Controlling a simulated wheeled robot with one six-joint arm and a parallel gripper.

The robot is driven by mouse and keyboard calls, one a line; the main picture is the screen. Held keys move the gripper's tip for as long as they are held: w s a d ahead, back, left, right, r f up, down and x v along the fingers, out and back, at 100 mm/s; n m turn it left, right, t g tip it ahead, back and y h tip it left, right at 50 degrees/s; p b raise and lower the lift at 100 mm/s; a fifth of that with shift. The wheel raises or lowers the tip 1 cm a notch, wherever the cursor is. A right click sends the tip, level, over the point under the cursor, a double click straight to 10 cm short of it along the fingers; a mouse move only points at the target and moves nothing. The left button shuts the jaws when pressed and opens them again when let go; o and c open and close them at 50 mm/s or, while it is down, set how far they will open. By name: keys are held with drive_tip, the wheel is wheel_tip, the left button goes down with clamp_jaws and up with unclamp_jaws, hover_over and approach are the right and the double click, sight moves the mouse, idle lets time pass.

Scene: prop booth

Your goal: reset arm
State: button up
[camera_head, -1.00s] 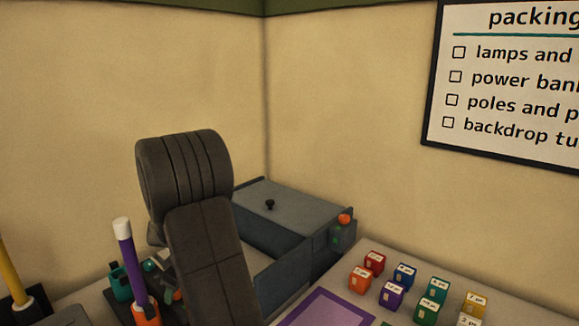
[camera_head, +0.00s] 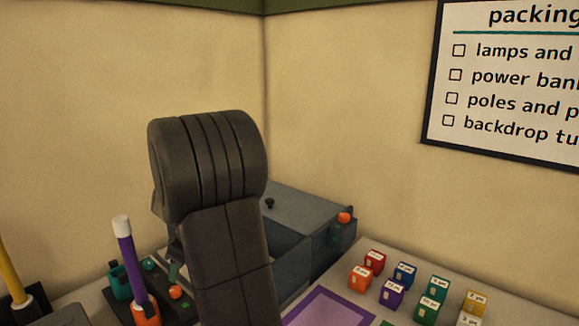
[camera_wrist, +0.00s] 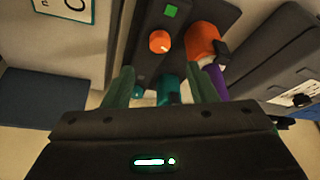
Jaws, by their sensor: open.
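My gripper (camera_wrist: 163,90) shows in the wrist view with its two greenish fingers spread apart and nothing between them. Beyond the fingers is a dark board with an orange knob (camera_wrist: 159,41), a green square (camera_wrist: 171,11) and a teal part.
A purple pole (camera_head: 126,250) with a white tip stands in an orange holder left of my arm. A yellow pole (camera_head: 12,272) is at the far left. Several coloured labelled cubes (camera_head: 392,293) and a purple-bordered mat (camera_head: 335,305) lie at right. A packing list (camera_head: 510,90) hangs on the wall.

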approach(175, 289)
drive_tip(key=x, duration=0.8)
drive_tip(key=shift+d+p, duration=0.1)
drive_tip(key=shift+p, duration=0.2)
drive_tip(key=shift+w+f, duration=0.1)
drive_tip(key=shift+f, duration=0.05)
drive_tip(key=shift+n+p, duration=0.35)
drive_tip(key=shift+n, duration=0.05)
drive_tip(key=shift+n+g+p, duration=0.35)
drive_tip(key=shift+n+g, duration=0.05)
drive_tip(key=shift+n, duration=0.2)
drive_tip(key=n+g+p, duration=0.1)
drive_tip(key=n+p, duration=0.3)
drive_tip(key=shift+w+g, duration=0.1)
drive_tip(key=shift+g, duration=0.2)
drive_tip(key=s+a+b+v, duration=0.1)
drive_tip(key=s+b+v, duration=0.1)
drive_tip(key=v, duration=1)
drive_tip(key=shift+s+r+n, duration=0.2)
drive_tip(key=shift+r+n, duration=0.1)
drive_tip(key=shift+r, duration=0.45)
